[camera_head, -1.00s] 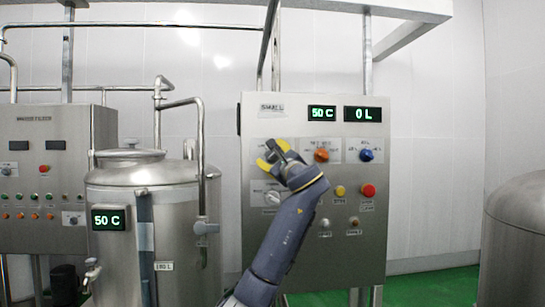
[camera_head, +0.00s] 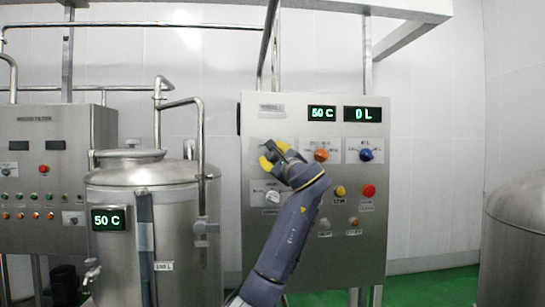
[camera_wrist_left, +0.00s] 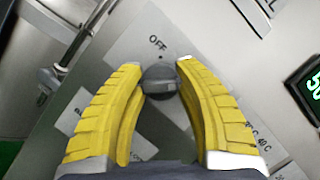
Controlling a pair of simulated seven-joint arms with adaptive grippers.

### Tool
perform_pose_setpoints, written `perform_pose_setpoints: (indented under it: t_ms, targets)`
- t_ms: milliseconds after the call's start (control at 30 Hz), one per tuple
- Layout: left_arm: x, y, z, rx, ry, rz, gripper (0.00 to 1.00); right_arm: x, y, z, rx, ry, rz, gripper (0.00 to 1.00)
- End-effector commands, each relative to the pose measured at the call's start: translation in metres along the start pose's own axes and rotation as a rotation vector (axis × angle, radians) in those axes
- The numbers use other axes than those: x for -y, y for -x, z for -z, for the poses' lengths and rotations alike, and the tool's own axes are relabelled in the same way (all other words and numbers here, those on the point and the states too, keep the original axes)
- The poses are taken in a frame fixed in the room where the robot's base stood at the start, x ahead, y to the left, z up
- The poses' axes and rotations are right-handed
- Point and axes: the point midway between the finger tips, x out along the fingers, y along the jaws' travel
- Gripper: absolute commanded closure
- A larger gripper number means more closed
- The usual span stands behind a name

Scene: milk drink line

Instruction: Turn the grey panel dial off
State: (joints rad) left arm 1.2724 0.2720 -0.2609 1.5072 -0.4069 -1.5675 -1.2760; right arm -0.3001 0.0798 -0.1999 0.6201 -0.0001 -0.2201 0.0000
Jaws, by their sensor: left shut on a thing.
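The dark grey panel dial (camera_wrist_left: 160,83) sits on a pale label plate, with the word OFF printed above it in the left wrist view. My left gripper (camera_wrist_left: 162,72) has its yellow fingers on either side of the dial and is shut on it. In the head view, my left gripper (camera_head: 274,155) is at the upper left of the steel control panel (camera_head: 300,245) and mostly hides the dial. The exact direction of the dial's pointer is hard to tell. My right gripper is not in view.
An orange dial (camera_head: 321,155) and a blue dial (camera_head: 366,155) are to the right of my gripper. A pale dial (camera_head: 272,197) is below it. Yellow (camera_head: 340,191) and red (camera_head: 368,190) buttons are lower right. A steel tank (camera_head: 185,262) stands left of the panel.

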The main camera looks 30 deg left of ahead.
Motion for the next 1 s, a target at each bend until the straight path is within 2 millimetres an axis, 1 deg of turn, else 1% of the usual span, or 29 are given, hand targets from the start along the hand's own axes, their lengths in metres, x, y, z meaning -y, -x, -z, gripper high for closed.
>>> perform_pose_setpoints:
  t_ms: [167,1000]
  targets:
    - [0.0005,0.0003,0.0009,-0.004,0.121,-0.051,0.95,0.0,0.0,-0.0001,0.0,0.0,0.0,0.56]
    - [-0.0011,0.0005,0.0004,-0.002,0.859,-0.355,0.96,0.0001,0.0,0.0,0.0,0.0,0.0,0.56]
